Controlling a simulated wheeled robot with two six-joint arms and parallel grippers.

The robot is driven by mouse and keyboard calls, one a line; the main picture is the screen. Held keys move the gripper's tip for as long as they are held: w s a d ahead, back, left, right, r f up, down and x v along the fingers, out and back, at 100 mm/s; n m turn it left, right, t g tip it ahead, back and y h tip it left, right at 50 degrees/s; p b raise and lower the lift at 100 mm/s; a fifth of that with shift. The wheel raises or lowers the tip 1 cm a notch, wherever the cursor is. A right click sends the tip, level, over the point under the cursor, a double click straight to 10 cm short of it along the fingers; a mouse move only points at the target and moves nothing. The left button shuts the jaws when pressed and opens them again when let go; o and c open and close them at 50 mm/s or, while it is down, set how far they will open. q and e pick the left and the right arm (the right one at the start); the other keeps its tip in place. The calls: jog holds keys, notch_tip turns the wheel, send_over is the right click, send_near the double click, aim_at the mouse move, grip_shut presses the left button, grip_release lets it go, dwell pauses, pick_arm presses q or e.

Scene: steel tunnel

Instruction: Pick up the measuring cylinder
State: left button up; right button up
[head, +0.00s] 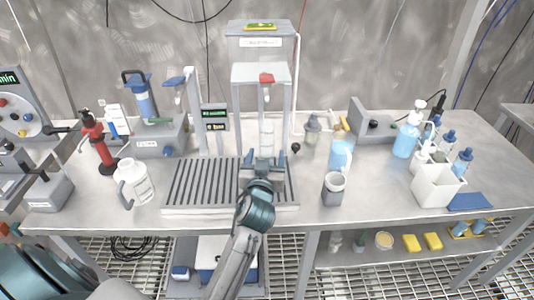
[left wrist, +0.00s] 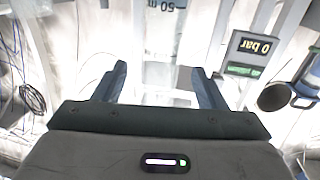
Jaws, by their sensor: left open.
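The measuring cylinder (head: 266,137) is a clear, upright tube in the dispensing stand, below a red-handled tap. In the left wrist view the clear cylinder (left wrist: 160,45) appears upside down, with a "50 m" mark near the top edge, in line with the gap between the fingers. My left gripper (head: 264,162) is open, in front of the cylinder's lower part; its fingers (left wrist: 158,75) are spread and nothing is visibly clamped. The gripper and wrist hide the cylinder's base in the head view. My right gripper is not in view.
A slatted drain grate (head: 198,186) lies under the stand. A white jug (head: 138,185) stands left, a grey cup (head: 333,189) right. A display (head: 215,118) stands left of the cylinder. Bare bench (head: 375,195) lies between the grey cup and a white bottle caddy (head: 437,188).

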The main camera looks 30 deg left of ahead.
aim_at(266, 152)
pick_arm(q)
jog(key=p+x, duration=0.1)
jog(key=x, duration=0.2)
jog(key=shift+w+a+r, duration=0.15)
jog(key=shift+w+a, duration=0.1)
jog(key=shift+w, duration=0.05)
jog(key=shift+w+a, duration=0.1)
jog(key=shift+w, duration=0.25)
jog(key=shift+s, duration=0.1)
jog(key=shift+c, duration=0.7)
jog(key=c, duration=1.1)
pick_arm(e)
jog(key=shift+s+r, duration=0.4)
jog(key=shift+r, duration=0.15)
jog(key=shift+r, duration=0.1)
